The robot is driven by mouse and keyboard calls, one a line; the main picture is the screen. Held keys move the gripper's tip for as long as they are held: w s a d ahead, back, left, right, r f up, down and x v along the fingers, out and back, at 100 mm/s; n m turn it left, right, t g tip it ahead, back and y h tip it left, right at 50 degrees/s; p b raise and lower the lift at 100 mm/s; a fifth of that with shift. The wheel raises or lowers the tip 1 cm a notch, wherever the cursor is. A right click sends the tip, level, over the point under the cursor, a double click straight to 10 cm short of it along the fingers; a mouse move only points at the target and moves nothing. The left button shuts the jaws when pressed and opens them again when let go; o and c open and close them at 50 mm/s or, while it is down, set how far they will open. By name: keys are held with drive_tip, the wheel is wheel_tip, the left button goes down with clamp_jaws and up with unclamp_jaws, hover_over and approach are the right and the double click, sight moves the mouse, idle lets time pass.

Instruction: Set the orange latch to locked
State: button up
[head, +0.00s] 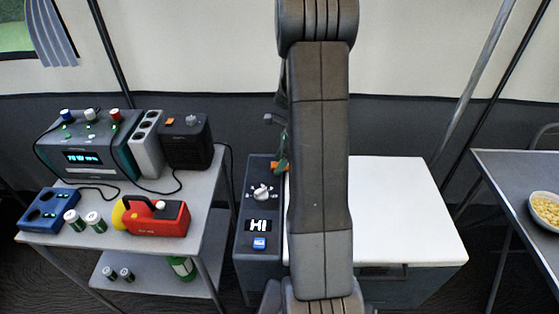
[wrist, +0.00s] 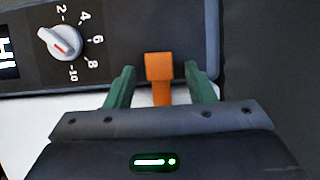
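The orange latch (wrist: 160,67) sits at the edge of the dark control panel in the wrist view, with a narrower orange part running down toward my gripper. My gripper (wrist: 159,72) has its two green fingers spread, one on each side of the latch, with a gap on both sides. In the head view a bit of the orange latch (head: 275,165) shows beside a green finger; my arm hides most of this area. I cannot read a locked or unlocked mark.
The control panel (head: 258,208) carries a white dial (head: 261,192), a display reading HI and a blue button (head: 259,243). A white lid (head: 405,210) lies to its right. A side table at left holds a red and yellow flashlight (head: 155,216) and several devices.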

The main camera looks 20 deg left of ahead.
drive_tip(key=p+v, duration=0.1)
drive_tip(key=v, duration=1.2)
drive_tip(key=shift+d+r+p, duration=0.2)
drive_tip(key=shift+r+p, duration=0.15)
drive_tip(key=shift+p, duration=0.05)
drive_tip(key=shift+f, duration=0.1)
drive_tip(key=x, duration=0.4)
drive_tip(key=b+x, duration=0.1)
drive_tip(key=x, duration=0.4)
drive_tip(key=a+b+x, duration=0.1)
drive_tip(key=x, duration=0.4)
drive_tip(key=shift+s+a, duration=0.1)
drive_tip(key=shift+a, duration=0.05)
drive_tip(key=shift+s+a+r, duration=0.15)
drive_tip(key=shift+a+r, duration=0.05)
drive_tip(key=shift+a, duration=0.25)
drive_tip(key=shift+d, duration=0.15)
